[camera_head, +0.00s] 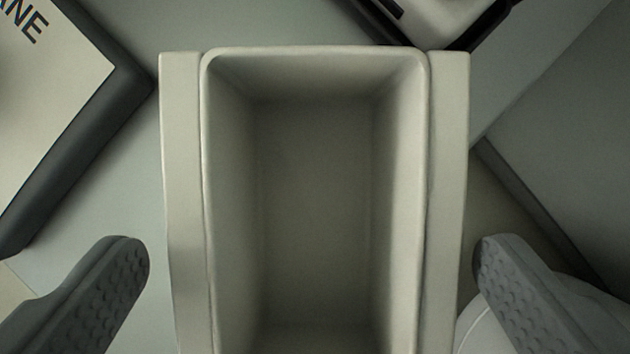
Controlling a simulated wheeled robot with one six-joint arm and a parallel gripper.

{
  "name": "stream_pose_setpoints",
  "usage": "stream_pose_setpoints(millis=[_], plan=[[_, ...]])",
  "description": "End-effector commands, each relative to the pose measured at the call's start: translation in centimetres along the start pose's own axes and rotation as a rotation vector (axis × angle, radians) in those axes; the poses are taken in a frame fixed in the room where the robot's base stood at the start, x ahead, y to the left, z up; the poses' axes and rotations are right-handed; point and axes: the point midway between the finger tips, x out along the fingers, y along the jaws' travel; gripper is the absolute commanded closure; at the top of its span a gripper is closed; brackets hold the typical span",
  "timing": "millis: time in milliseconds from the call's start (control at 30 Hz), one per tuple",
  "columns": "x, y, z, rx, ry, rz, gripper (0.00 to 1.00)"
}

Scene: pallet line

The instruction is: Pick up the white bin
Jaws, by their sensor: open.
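The white bin (445,170) fills the middle of the head camera view, seen from above. It is an open, empty, deep rectangular bin with a flange along its left and right sides. Its near end is cut off by the bottom edge of the picture. My gripper (311,260) is open, with one grey textured finger at the lower left and the other at the lower right. The fingers are on either side of the bin. A gap shows between the left finger and the bin; the right finger is very close to the flange, and I cannot tell whether it touches.
A white panel with dark edging and the letters "ANE" (50,90) is at the upper left. A white and black object (440,18) lies behind the bin at the top. A grey panel (570,150) is at the right. Pale floor (115,195) shows left of the bin.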

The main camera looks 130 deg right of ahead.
Motion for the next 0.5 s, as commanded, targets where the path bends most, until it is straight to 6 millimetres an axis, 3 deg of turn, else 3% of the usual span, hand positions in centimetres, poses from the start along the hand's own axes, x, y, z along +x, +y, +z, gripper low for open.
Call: stream_pose_setpoints(millis=[267, 500], plan=[[1.4, 0.1, 0.2, 0.000, 0.000, 0.000, 0.00], [4.7, 0.1, 0.5, 0.000, -0.001, -0.001, 0.00]])
